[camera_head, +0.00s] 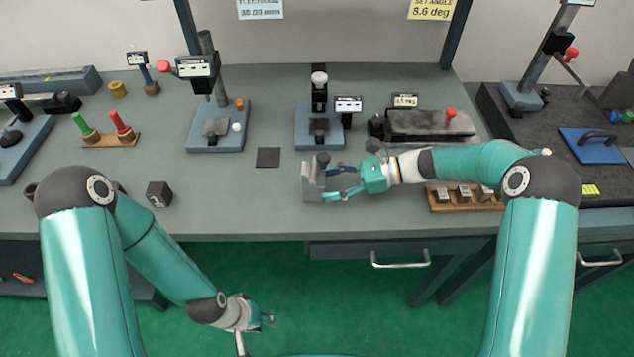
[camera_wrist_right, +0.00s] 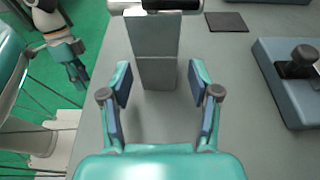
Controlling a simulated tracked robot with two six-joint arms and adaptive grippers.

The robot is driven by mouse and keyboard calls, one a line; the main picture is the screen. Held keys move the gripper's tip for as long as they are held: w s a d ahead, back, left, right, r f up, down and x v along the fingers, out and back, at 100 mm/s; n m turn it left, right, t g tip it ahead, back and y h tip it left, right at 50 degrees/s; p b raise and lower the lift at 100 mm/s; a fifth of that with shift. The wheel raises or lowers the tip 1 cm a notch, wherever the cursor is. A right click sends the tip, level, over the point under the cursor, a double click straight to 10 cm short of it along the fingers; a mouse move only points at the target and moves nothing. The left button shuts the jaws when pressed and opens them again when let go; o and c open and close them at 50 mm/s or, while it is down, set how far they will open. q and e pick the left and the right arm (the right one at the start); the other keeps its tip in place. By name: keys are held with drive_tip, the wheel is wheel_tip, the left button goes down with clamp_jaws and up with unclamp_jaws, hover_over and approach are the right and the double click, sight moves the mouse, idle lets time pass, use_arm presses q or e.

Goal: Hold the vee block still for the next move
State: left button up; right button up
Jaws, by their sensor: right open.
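The grey metal vee block (camera_head: 311,183), as I take it, stands near the front of the bench, with a dark round part at its top. In the right wrist view the block (camera_wrist_right: 155,45) stands ahead between the fingers, with clear gaps on both sides. My left gripper (camera_head: 266,320) hangs low over the green floor in front of the bench, away from the block. Its finger gap is too small to judge.
A dark square pad (camera_head: 268,157) lies left of the block, and a small dark cube (camera_head: 159,194) further left. Blue-based gauge stands (camera_head: 218,140) are behind. A wooden tray of small blocks (camera_head: 463,208) lies right, below my right forearm. The bench's front edge is close.

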sight(319, 187)
drive_tip(key=shift+b+x, duration=0.35)
drive_tip(key=shift+x, duration=1.2)
clamp_jaws()
drive_tip(key=shift+s+f, duration=0.1)
drive_tip(key=shift+f, duration=0.05)
idle(0.4)
